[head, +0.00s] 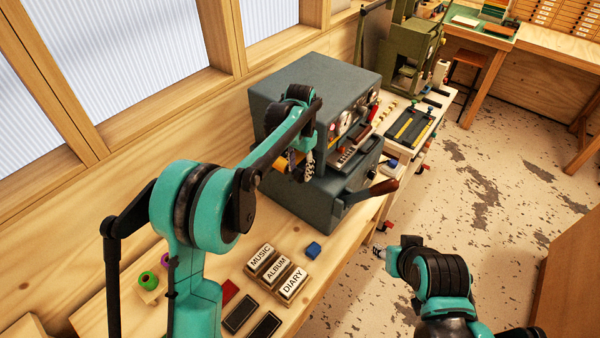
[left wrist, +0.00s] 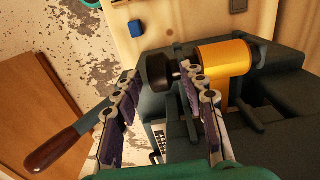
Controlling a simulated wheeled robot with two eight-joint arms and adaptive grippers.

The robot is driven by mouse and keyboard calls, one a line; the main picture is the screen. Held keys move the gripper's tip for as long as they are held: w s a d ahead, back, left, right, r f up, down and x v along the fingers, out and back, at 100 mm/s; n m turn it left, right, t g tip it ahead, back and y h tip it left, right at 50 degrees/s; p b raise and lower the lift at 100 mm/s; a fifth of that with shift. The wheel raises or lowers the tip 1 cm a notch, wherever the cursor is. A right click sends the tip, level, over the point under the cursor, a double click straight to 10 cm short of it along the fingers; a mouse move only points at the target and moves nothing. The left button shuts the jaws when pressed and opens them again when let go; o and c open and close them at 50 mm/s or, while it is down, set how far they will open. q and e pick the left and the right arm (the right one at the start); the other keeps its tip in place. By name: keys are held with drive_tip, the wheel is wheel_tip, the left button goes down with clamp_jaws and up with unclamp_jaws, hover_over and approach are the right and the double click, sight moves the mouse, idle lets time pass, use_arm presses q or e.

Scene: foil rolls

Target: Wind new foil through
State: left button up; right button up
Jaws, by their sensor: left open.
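A grey stamping machine (head: 322,78) stands on the wooden bench. A gold foil roll (left wrist: 224,58) is mounted on it, and a bit of the gold shows in the head view beside my left gripper. A black knob (left wrist: 158,70) sits at the end of the roll's spindle. My left gripper (head: 307,165) is at the machine's front left side. In the left wrist view its fingers (left wrist: 160,76) are open and spread around the knob's line, with the roll behind the right finger. My right gripper (head: 381,252) is over the floor beside the bench, away from the machine; its finger opening is unclear.
A wooden-handled lever (head: 371,193) juts from the machine's front. Title blocks (head: 277,268), a small blue block (head: 313,249), dark pads (head: 240,314) and green and purple spools (head: 149,280) lie on the bench. A green machine (head: 411,55) stands beyond.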

use_arm(q)
drive_tip(key=shift+d+f, duration=0.1)
drive_tip(key=shift+f, duration=1)
clamp_jaws()
drive_tip(key=shift+w+g+y, duration=0.2)
drive_tip(key=shift+g+y, duration=0.6)
drive_tip(key=shift+g, duration=0.4)
unclamp_jaws()
drive_tip(key=shift+d+r, duration=0.1)
drive_tip(key=v, duration=1.2)
